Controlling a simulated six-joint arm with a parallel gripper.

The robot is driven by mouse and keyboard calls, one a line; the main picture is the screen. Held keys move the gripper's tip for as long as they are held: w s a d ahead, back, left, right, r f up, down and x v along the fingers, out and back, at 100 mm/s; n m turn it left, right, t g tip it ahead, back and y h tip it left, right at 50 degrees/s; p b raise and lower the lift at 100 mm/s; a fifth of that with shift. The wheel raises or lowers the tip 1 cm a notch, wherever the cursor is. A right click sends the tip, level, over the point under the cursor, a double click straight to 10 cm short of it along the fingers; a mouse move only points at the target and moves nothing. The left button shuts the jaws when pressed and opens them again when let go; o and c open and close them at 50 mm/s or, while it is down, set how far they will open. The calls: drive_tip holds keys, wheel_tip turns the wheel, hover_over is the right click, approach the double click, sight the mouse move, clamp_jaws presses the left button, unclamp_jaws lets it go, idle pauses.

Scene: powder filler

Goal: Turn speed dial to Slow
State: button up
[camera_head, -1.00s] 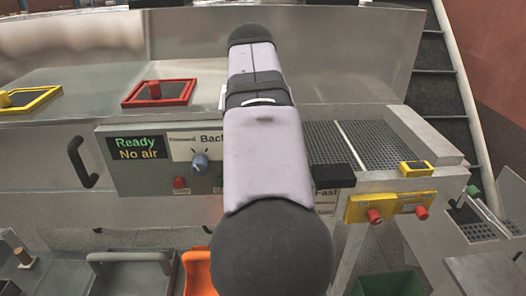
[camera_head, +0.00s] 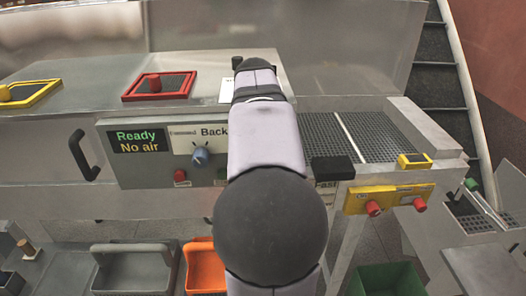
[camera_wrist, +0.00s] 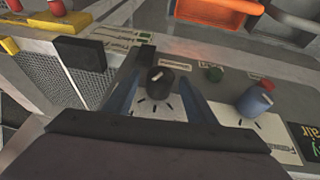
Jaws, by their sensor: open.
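The speed dial (camera_wrist: 160,84) is a round black knob with tick marks around it, on the grey control panel in the wrist view. My gripper (camera_wrist: 160,74) is open, with one finger on each side of the dial. I cannot tell whether the fingers touch it. The dial's pointer setting is not clear. In the head view my arm hides the dial and the gripper.
A blue knob (camera_head: 201,156) by the "Back" label also shows in the wrist view (camera_wrist: 254,102). A green button (camera_wrist: 214,74) lies between the knobs. A black block (camera_head: 332,168) juts out at right. The display (camera_head: 138,141) reads "Ready, No air". An orange bin (camera_head: 205,268) stands below.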

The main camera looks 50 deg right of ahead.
drive_tip(key=shift+c, duration=0.2)
drive_tip(key=c, duration=1)
drive_tip(key=shift+w+a+h, duration=0.1)
drive_tip(key=shift+h, duration=0.2)
drive_tip(key=shift+w+a+f+n+g+h+b, duration=0.1)
drive_tip(key=shift+w+n+g+h+b, duration=0.15)
drive_tip(key=shift+g+h+b, duration=0.45)
drive_tip(key=g+h+b, duration=0.2)
drive_tip(key=n+b, duration=0.1)
drive_tip(key=shift+w+a+f+g+h, duration=0.15)
drive_tip(key=shift+a+f+g+h, duration=0.1)
drive_tip(key=shift+f+g+h, duration=0.15)
drive_tip(key=g+h+b, duration=0.1)
drive_tip(key=b, duration=0.1)
drive_tip(key=n+g+h+b, duration=0.1)
drive_tip(key=h, duration=0.1)
drive_tip(key=shift+w+a+f+g+b, duration=0.1)
drive_tip(key=shift+w+f+g+b, duration=0.1)
drive_tip(key=shift+g+b, duration=0.15)
drive_tip(key=shift+n+g+h+b, duration=0.25)
drive_tip(key=shift+g+h+b, duration=0.2)
drive_tip(key=shift+h+b, duration=0.55)
drive_tip(key=shift+s+r, duration=0.1)
